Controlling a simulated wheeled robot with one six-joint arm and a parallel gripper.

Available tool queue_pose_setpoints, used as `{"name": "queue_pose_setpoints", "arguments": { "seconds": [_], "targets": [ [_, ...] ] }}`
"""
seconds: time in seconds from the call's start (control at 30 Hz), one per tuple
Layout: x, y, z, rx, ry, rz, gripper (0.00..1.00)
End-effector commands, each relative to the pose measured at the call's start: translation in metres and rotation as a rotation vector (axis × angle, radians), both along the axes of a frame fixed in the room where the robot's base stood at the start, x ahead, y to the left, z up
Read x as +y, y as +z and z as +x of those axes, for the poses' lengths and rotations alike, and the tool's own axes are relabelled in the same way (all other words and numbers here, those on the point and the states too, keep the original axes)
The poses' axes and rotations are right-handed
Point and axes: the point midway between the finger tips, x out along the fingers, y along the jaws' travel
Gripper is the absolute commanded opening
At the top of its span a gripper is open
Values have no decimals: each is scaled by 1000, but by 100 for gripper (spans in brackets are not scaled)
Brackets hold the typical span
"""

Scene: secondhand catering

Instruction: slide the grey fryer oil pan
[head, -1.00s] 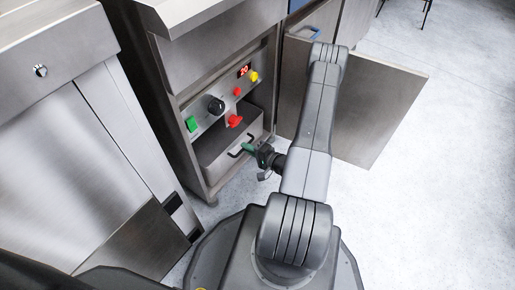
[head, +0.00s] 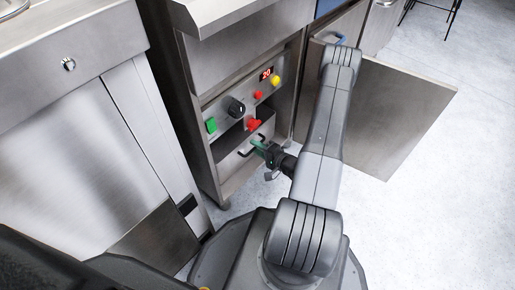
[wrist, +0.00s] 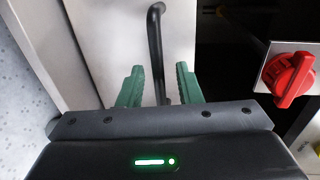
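The grey fryer oil pan (head: 238,165) sits low in the open fryer cabinet, below the control panel. Its front carries a black bar handle (wrist: 156,45). My gripper (head: 262,148) is at this handle, with green fingers. In the wrist view, the handle runs between the two fingers of my gripper (wrist: 159,88), with visible gaps on both sides, so they look open around it. The pan's plain metal front (wrist: 110,45) lies just beyond the fingers. The pan's inside is mostly hidden.
An open cabinet door (head: 400,120) stands right of my arm. Clear floor lies farther right.

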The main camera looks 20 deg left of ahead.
Motion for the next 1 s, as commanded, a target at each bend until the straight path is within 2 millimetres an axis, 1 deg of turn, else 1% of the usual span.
{"name": "queue_pose_setpoints", "arguments": {
  "seconds": [0.17, 0.27, 0.73, 0.9, 1.0],
  "targets": [
    [-5, 1, -2, 2, -1, 0, 32],
    [-15, 4, -5, 3, -4, 0, 32],
    [-92, 21, -32, 2, -5, 1, 32],
    [-112, 25, -40, 0, -3, 0, 32],
    [-120, 26, -43, 0, -1, -1, 32]
  ]
}}
